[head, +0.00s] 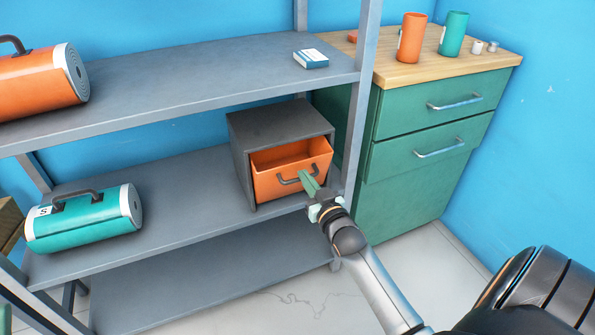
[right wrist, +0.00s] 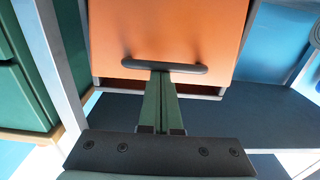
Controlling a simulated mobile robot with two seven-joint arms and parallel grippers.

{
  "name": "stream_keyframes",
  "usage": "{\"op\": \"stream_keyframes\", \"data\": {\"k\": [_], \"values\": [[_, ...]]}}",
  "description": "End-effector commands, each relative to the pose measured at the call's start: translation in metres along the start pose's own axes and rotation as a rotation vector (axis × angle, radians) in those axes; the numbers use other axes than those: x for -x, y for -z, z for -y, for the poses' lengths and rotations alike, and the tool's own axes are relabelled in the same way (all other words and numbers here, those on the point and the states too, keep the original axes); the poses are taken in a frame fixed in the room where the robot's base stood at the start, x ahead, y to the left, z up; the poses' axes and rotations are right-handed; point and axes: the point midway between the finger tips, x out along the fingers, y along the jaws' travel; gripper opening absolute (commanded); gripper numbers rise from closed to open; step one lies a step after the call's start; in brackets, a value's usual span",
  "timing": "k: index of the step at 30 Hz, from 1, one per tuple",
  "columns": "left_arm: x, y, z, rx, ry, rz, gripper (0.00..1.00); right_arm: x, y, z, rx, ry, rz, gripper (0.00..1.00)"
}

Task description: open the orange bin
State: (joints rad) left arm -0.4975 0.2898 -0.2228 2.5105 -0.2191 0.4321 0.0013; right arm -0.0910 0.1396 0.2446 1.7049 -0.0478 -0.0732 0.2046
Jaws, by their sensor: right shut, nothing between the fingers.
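The orange bin (head: 272,186) is a drawer in a dark grey box (head: 245,140) on the middle shelf. It stands partly pulled out, and its inside shows from above in the head view. A dark bar handle (head: 290,181) is on its front; the handle also shows in the right wrist view (right wrist: 190,68). My right gripper (head: 308,177) has green fingers, which are shut with nothing between them. The fingertips are at the handle, around its middle in the right wrist view; I cannot tell whether they touch it. My left gripper is not in view.
A grey shelf post (head: 360,110) stands just right of the box. A green cabinet (head: 400,205) with orange and teal cups is beyond it. A teal cylinder (head: 85,222) lies on the same shelf at left. The shelf between (head: 190,200) is clear.

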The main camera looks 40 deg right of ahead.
Motion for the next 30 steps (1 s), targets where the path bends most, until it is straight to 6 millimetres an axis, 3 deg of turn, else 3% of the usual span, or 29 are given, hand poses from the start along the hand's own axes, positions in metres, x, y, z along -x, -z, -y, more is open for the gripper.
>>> {"op": "stream_keyframes", "data": {"k": [1,10,30], "values": [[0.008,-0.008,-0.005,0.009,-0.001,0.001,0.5,0.004,-0.013,0.0,-0.002,-0.002,-0.016,0.0],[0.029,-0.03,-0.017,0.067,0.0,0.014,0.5,0.025,-0.031,0.0,-0.002,-0.002,-0.204,0.0],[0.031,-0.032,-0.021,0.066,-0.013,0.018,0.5,0.037,-0.04,0.0,0.0,0.0,-0.223,0.0]]}}
